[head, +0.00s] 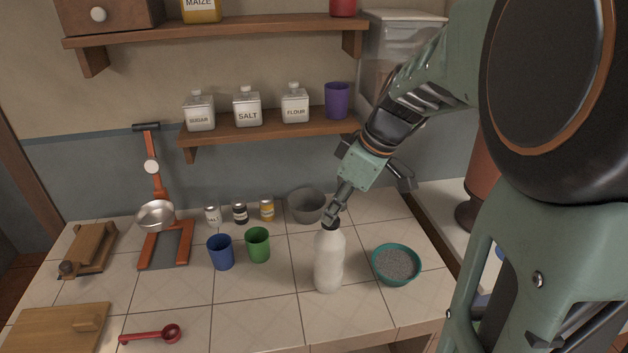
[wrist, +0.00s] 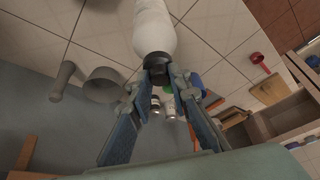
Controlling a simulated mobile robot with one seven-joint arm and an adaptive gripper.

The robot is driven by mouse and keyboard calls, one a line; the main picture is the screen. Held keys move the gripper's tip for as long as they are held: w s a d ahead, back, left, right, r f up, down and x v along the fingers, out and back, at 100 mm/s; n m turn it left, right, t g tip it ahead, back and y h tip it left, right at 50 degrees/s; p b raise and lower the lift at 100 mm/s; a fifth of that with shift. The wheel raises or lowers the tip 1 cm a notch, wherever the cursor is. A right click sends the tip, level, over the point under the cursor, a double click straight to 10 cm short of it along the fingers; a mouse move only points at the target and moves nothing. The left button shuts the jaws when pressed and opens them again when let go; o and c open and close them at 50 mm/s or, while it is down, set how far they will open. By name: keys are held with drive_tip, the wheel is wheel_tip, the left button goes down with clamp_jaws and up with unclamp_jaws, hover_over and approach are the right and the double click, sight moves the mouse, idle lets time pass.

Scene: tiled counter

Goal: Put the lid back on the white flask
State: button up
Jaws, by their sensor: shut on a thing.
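The white flask (head: 329,262) stands upright on the tiled counter, right of the middle. Its shoulder also shows at the top of the wrist view (wrist: 153,28). My gripper (head: 335,214) is directly above the flask, pointing down. In the wrist view its two fingertips (wrist: 160,73) are shut on the dark lid (wrist: 156,59), one on each side. The lid is at the flask's mouth, in line with the neck. The fingers partly hide it, and I cannot tell whether it is fully seated.
A teal bowl of grey grains (head: 396,265) stands close to the flask's right. A grey pot (head: 307,206) is behind it. Green (head: 258,246) and blue (head: 221,253) cups are to the left. A shelf (head: 270,127) with jars hangs behind. The counter's front middle is clear.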

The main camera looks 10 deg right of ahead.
drive_tip(key=o, duration=1.3)
drive_tip(key=shift+r+p, duration=2)
drive_tip(key=shift+r, duration=1.55)
drive_tip(key=shift+c, duration=0.3)
clamp_jaws()
